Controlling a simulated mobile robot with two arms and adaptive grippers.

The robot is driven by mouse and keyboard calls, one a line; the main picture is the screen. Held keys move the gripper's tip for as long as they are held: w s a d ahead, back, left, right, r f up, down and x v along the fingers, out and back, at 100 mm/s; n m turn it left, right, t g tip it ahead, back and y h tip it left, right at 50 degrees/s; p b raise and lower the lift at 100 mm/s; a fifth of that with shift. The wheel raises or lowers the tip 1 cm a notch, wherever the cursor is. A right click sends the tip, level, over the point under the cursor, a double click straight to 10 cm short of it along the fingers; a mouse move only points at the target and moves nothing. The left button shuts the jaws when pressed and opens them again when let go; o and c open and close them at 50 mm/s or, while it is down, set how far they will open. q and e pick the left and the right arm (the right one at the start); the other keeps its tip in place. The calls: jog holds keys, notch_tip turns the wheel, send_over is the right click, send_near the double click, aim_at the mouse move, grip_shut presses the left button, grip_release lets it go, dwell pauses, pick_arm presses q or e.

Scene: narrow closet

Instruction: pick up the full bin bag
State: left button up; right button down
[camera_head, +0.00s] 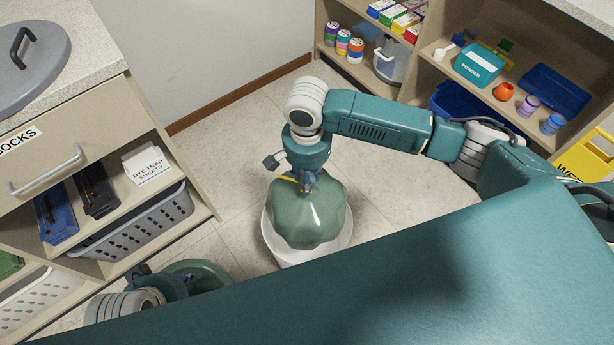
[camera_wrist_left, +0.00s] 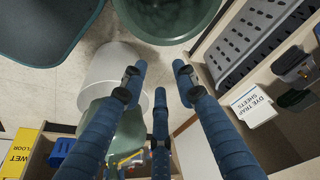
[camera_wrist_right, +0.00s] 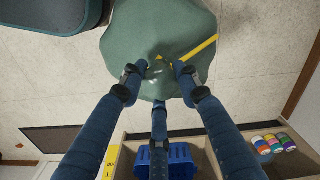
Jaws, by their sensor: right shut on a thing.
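The full bin bag (camera_head: 305,218) is green, bulging and gathered at its top, with a yellow tie. It also shows in the right wrist view (camera_wrist_right: 165,30). It covers much of the white bin (camera_head: 340,248); I cannot tell whether its bottom is inside or above the bin. My right gripper (camera_wrist_right: 159,67) is shut on the gathered top of the bag, from above. My left gripper (camera_wrist_left: 157,68) is open and empty, with the white bin beyond its fingers. In the head view, the left fingers are hidden.
A green round tub (camera_head: 205,270) stands near my left wrist. A left cabinet holds a grey basket (camera_head: 140,228) and a dye trap sheets box (camera_head: 147,166). Right shelves hold a powder box (camera_head: 479,63). A yellow wet-floor sign (camera_head: 588,160) stands at right. Floor behind the bag is clear.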

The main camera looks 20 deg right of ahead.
jog(key=shift+r+p, duration=1.55)
jog(key=shift+r, duration=0.45)
